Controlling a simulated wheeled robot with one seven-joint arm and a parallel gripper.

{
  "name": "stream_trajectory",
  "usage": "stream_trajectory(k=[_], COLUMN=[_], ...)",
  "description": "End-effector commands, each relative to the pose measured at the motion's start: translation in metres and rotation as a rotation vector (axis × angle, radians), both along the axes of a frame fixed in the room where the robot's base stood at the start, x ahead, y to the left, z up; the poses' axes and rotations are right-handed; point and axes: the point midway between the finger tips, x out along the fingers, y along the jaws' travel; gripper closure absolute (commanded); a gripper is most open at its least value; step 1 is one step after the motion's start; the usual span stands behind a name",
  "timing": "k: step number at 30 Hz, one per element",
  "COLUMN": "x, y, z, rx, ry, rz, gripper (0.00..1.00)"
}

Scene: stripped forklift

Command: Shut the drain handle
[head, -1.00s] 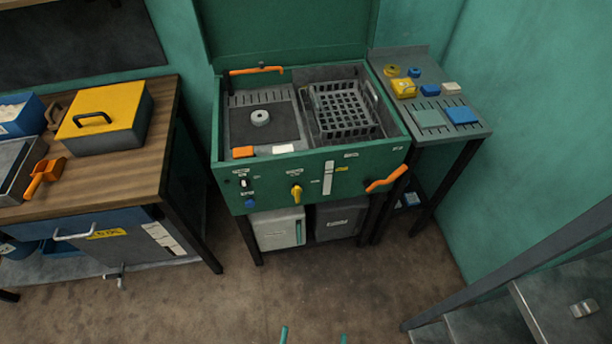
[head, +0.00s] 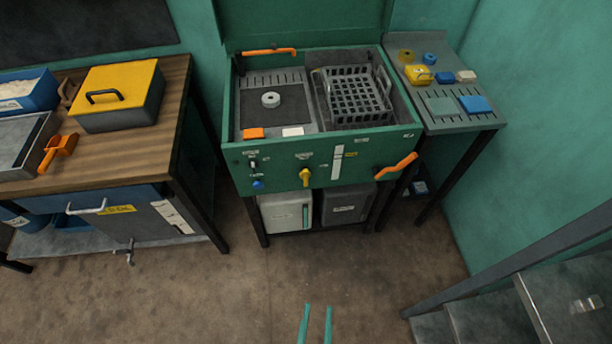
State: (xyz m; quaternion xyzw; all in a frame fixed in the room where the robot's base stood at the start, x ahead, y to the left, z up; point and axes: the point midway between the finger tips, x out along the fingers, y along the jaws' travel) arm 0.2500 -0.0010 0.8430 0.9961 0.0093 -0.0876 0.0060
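The green washing cabinet (head: 280,172) stands ahead with its lid up. An orange lever handle (head: 396,166) sticks out at the right of its front panel, slanting up to the right; it may be the drain handle, but no label is readable. A small metal tap (head: 130,252) hangs below the workbench at left. The two teal fingertips of my gripper (head: 316,325) show at the bottom edge, apart with a narrow gap and nothing visible between them. They are well short of the cabinet. The rest of my gripper is out of frame.
The front panel also has a yellow knob (head: 305,178) and a blue button (head: 258,184). A wooden workbench (head: 140,150) is at left, a grey side table (head: 440,122) at right. Metal stairs (head: 470,325) stand at lower right. The floor ahead is clear.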

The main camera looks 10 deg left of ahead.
Motion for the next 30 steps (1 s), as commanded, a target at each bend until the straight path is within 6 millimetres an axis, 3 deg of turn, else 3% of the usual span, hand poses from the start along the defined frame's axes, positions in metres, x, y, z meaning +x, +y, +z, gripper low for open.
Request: stream_trajectory(k=[6, 15, 22, 30], x=[0.051, 0.135, 0.209, 0.295], y=[0.000, 0.008, 0.023, 0.049], z=[-0.046, -0.090, -0.109, -0.111], rx=[-0.007, 0.003, 0.027, 0.071], ry=[-0.120, -0.274, -0.386, -0.504], rz=[0.041, 0.106, 0.164, 0.234], gripper=[0.69, 0.69, 0.69, 0.69])
